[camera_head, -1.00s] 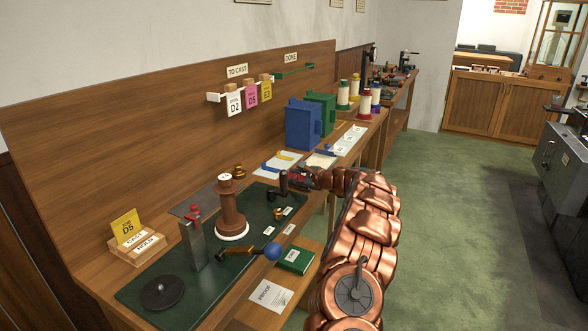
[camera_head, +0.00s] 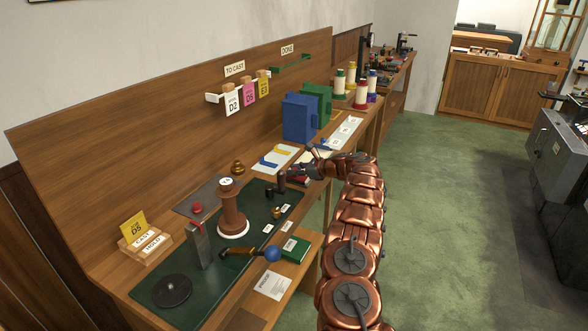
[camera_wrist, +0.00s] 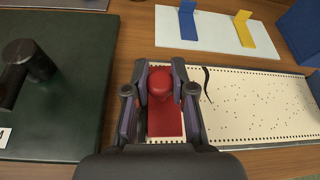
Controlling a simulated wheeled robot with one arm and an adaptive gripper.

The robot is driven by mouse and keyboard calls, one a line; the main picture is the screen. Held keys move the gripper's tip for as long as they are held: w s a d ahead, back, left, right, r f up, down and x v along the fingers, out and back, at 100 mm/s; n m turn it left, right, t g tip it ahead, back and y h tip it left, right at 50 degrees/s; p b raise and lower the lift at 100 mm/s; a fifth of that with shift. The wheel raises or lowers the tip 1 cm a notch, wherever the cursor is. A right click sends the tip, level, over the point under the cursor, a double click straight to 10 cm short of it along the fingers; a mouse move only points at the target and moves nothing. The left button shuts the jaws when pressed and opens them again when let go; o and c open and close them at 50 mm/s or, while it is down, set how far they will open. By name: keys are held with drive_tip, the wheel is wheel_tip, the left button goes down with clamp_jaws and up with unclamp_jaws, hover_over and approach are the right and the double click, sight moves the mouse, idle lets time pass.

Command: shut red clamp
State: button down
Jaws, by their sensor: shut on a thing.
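My gripper (camera_wrist: 162,103) is over the bench, beyond the far end of the dark green mat (camera_head: 160,262). In the wrist view its two fingers are closed on either side of a red piece, the red clamp (camera_wrist: 162,125), with a rounded red top and a flat red body. The clamp sits over a white perforated strip (camera_wrist: 262,103). In the head view my gripper (camera_head: 306,172) is small and partly hidden by my arm, with a bit of red beside it. The clamp's underside is hidden.
A white sheet (camera_wrist: 217,46) with a blue and a yellow angled piece lies beyond the strip. Blue (camera_head: 299,118) and green boxes stand farther along the bench. A brown column (camera_head: 232,208) and a grey post (camera_head: 200,246) stand on the mat.

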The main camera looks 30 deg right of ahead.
drive_tip(key=shift+w+d+f+m+g+y, duration=0.2)
drive_tip(key=shift+d+m+g+y, duration=0.2)
drive_tip(key=shift+m, duration=0.4)
idle(0.9)
drive_tip(key=c, duration=1)
unclamp_jaws()
drive_tip(key=shift+o, duration=0.2)
drive_tip(key=shift+s+r, duration=0.1)
drive_tip(key=shift+s+d+r, duration=0.2)
drive_tip(key=shift+s, duration=0.05)
drive_tip(key=v, duration=1.1)
drive_tip(key=shift+s+f, duration=0.1)
drive_tip(key=shift+s, duration=0.05)
